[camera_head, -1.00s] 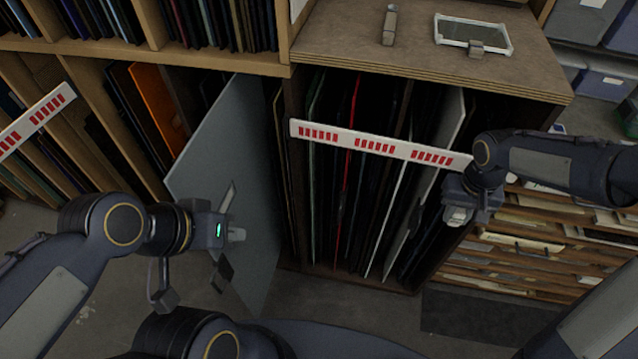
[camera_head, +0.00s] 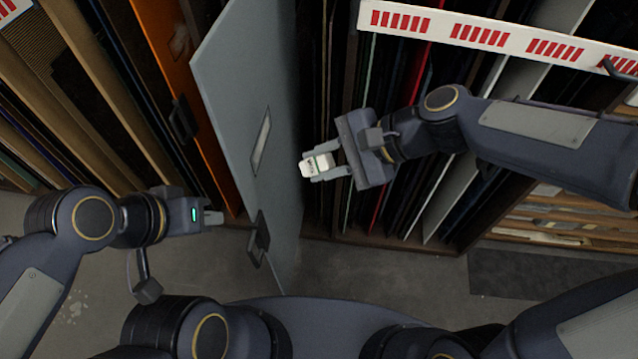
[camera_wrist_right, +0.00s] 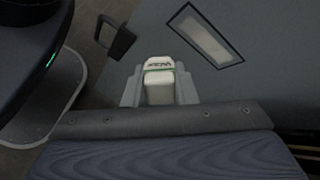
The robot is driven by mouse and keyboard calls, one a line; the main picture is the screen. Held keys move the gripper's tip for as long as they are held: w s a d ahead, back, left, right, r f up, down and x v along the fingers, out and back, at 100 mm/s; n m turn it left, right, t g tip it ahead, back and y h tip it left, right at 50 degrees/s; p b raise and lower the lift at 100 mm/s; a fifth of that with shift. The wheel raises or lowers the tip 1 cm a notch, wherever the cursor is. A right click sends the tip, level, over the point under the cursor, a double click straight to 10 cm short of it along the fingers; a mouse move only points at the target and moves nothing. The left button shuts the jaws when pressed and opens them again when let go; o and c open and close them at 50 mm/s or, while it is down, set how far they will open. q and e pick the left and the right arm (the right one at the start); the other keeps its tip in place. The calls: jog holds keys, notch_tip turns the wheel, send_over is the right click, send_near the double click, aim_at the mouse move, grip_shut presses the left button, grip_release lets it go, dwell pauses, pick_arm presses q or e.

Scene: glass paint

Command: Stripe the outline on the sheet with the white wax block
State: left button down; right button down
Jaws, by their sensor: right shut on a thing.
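A grey-blue sheet (camera_head: 232,85) stands upright, pulled out of the rack. My right gripper (camera_head: 325,165) is shut on the white wax block (camera_head: 315,165), which has dark lettering and a green line in the right wrist view (camera_wrist_right: 159,77). The block is right of the outline in the head view; I cannot tell the gap to the sheet. My left gripper (camera_head: 213,217) is left of the sheet, its fingertips seen edge-on.
A dark handle or clip (camera_head: 258,238) is on the sheet's lower part. An orange panel (camera_head: 170,60) stands at left with another dark handle. A white bar with red marks (camera_head: 480,35) crosses the rack above my right arm. Bare floor (camera_head: 370,270) lies in front.

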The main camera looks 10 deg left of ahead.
jog(key=shift+s+a+f, duration=0.15)
jog(key=shift+s+a, duration=0.05)
jog(key=shift+a, duration=0.55)
pick_arm(q)
jog(key=shift+f, duration=0.3)
pick_arm(e)
jog(key=shift+w+a, duration=0.1)
jog(key=shift+a, duration=2.4)
pick_arm(q)
jog(key=shift+r, duration=0.1)
pick_arm(e)
jog(key=shift+a, duration=0.45)
jog(key=shift+w+r, duration=0.1)
jog(key=shift+r, duration=0.1)
jog(key=shift+w+d+p, duration=0.1)
jog(key=shift+w+p, duration=0.65)
jog(key=shift+w, duration=1.2)
pick_arm(q)
jog(key=shift+r, duration=0.65)
pick_arm(e)
jog(key=shift+s, duration=0.95)
pick_arm(q)
jog(key=shift+d+f+b, duration=0.1)
jog(key=shift+f+b, duration=0.2)
jog(key=shift+f, duration=0.05)
pick_arm(e)
jog(key=shift+s+a, duration=0.25)
jog(key=shift+s, duration=0.95)
